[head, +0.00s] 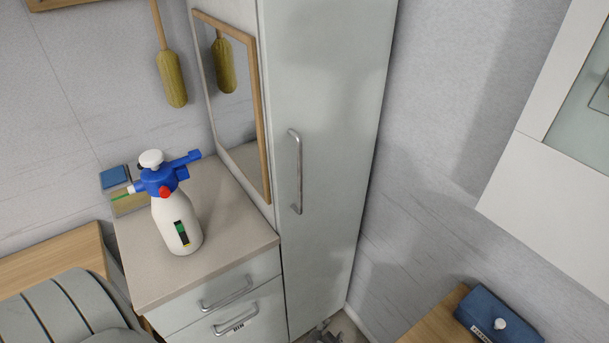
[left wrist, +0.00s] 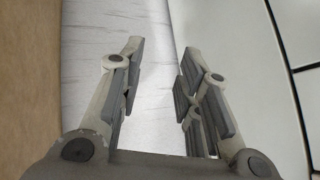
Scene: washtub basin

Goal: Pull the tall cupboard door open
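The tall cupboard door (head: 330,110) is a pale grey-green panel in the middle of the head view. It looks shut. Its vertical metal bar handle (head: 298,172) is on the left side of the door, with no gripper on it. My left gripper (left wrist: 158,65) shows in the left wrist view with its two fingers apart and nothing between them. A pale streaked surface lies beyond the fingers. A small grey mechanical piece (head: 325,334) shows at the bottom edge of the head view; I cannot tell which part it is.
Left of the cupboard is a counter (head: 150,280) over drawers (head: 228,300), with a spray bottle (head: 175,220) and a blue sponge (head: 115,177). A mirror (head: 235,100) hangs beside the door. A blue box (head: 495,318) lies at lower right. A white cabinet (head: 545,190) is at right.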

